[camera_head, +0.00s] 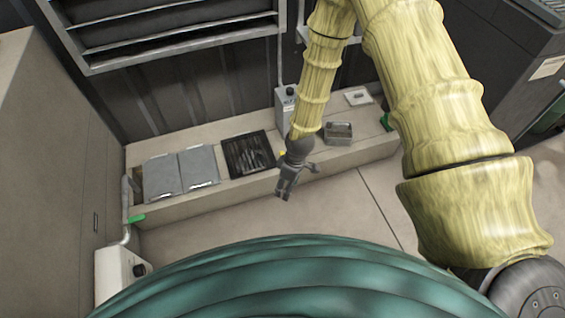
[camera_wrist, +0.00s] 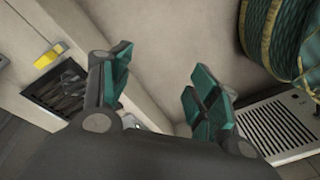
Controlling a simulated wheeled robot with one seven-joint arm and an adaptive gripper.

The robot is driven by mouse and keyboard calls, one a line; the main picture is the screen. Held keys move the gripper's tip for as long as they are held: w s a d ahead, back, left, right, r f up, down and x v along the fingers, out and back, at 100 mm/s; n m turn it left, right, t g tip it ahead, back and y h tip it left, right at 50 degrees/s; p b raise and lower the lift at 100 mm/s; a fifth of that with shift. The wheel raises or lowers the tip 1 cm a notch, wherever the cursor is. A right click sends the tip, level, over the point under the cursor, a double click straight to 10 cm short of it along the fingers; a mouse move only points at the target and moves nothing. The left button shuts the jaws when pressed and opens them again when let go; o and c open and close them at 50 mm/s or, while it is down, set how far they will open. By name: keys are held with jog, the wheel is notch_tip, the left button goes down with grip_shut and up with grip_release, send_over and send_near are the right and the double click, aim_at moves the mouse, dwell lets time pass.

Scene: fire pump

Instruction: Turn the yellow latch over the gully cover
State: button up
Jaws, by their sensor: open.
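The yellow latch (camera_wrist: 48,56) shows at the upper left of the wrist view, beside the edge of the dark gully cover (camera_wrist: 62,88). In the head view, the gully cover (camera_head: 249,153) is a black framed grate set in the top of a low ledge. A small yellow bit of the latch (camera_head: 282,155) shows at its right, mostly hidden behind my wrist. My gripper (camera_head: 285,192) hangs in front of the ledge, right of the cover. In the wrist view my gripper (camera_wrist: 157,72) has its green-padded fingers apart, with nothing between them; the latch lies left of both fingers.
Two grey plates (camera_head: 180,172) lie on the ledge left of the cover. A grey box (camera_head: 285,106) with a knob and an open metal tray (camera_head: 338,133) stand to its right. A green handle (camera_head: 137,220) is at the ledge's left end. The floor (camera_head: 335,205) in front is clear.

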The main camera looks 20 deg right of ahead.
jog(key=w+d+f+n+b, duration=0.1)
jog(key=w+f+n+b, duration=0.1)
jog(key=w+b, duration=0.35)
jog(key=w+d+f+n+b, duration=0.1)
jog(key=w+f+n+b, duration=0.25)
jog(key=w, duration=0.35)
jog(key=n+h+b, duration=0.2)
jog(key=n+b, duration=0.1)
jog(key=b, duration=0.5)
send_near(282, 153)
jog(key=f+b, duration=0.1)
jog(key=f, duration=0.2)
jog(key=f+b, duration=0.2)
jog(key=f, duration=0.1)
jog(key=s+f+b, duration=0.1)
jog(key=f+b, duration=0.1)
jog(key=f, duration=0.1)
jog(key=shift+f, duration=0.25)
jog(key=c, duration=1)
